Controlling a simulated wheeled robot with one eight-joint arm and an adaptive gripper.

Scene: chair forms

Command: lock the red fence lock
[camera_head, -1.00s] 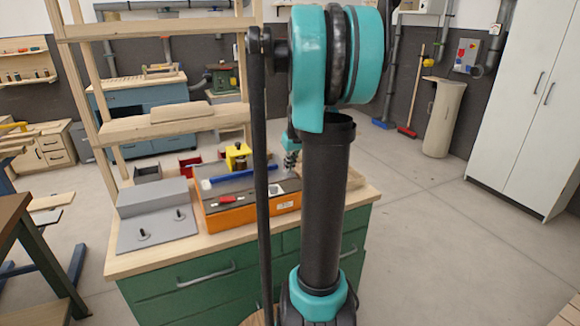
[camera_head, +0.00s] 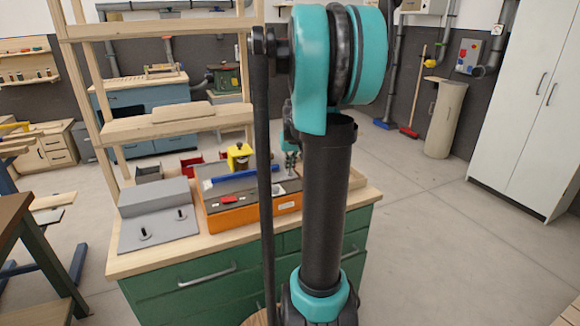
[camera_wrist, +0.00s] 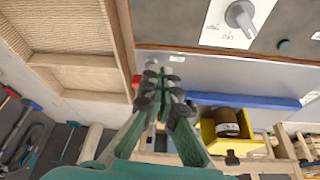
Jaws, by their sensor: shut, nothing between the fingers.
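My gripper (camera_wrist: 164,88) is shut and empty, pointing at the right-hand end of the orange machine (camera_head: 262,212). In the head view the gripper (camera_head: 290,164) is partly hidden behind my arm. A small red part (camera_wrist: 136,82) shows just left of the fingertips in the wrist view, beside the wooden tray's edge; I cannot tell whether they touch. A long blue bar (camera_wrist: 245,100) lies across the grey top, right of the fingers; it also shows in the head view (camera_head: 235,176). Another red piece (camera_head: 229,198) sits at the machine's front.
A yellow holder with a brown cylinder (camera_wrist: 226,125) stands beyond the blue bar. A labelled dial (camera_wrist: 240,15) is on the panel. The wooden tray (camera_wrist: 75,75) lies close to the gripper. A grey box (camera_head: 153,197) stands left on the bench. Open floor lies right.

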